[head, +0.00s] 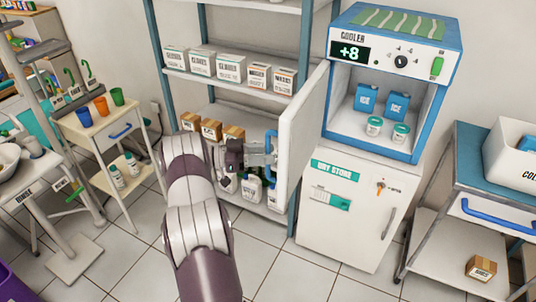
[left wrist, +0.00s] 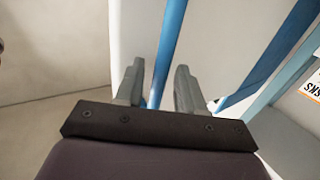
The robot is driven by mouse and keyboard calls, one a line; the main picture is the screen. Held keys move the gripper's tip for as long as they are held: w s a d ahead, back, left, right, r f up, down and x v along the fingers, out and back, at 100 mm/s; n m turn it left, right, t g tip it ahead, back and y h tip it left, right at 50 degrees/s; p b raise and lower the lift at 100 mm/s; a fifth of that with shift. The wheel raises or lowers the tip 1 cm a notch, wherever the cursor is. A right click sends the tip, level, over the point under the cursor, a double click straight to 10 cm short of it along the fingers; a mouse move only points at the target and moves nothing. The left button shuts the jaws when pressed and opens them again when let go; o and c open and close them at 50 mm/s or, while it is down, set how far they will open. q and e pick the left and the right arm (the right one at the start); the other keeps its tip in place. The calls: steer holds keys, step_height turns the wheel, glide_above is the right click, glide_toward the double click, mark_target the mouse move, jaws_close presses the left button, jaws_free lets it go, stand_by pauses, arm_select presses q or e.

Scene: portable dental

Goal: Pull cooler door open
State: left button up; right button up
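The blue cooler (head: 345,60) stands on a white cabinet, with its display reading +8. Its white door (head: 304,125) stands wide open, swung out to the left. Inside, two blue packs (head: 397,106) and two small white jars (head: 374,126) are visible. A blue handle (head: 273,137) shows at the door's left side. My left gripper (head: 268,153) is at this handle. In the left wrist view a blue bar (left wrist: 167,50), seemingly the handle, runs between the two spread fingers, with a visible gap on its right side. My right gripper is not in view.
A shelf rack (head: 212,78) with boxes stands behind my left arm, and bottles stand on its lower shelf. A drawer trolley (head: 101,135) with cups is at left. A blue-topped cart (head: 466,150) is at right. Tiled floor before the cabinet is clear.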

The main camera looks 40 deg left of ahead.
arm_select(q)
steer(key=b+v, duration=0.1)
steer(key=v, duration=1)
steer(key=shift+s+a, duration=0.15)
steer(key=shift+a, duration=0.05)
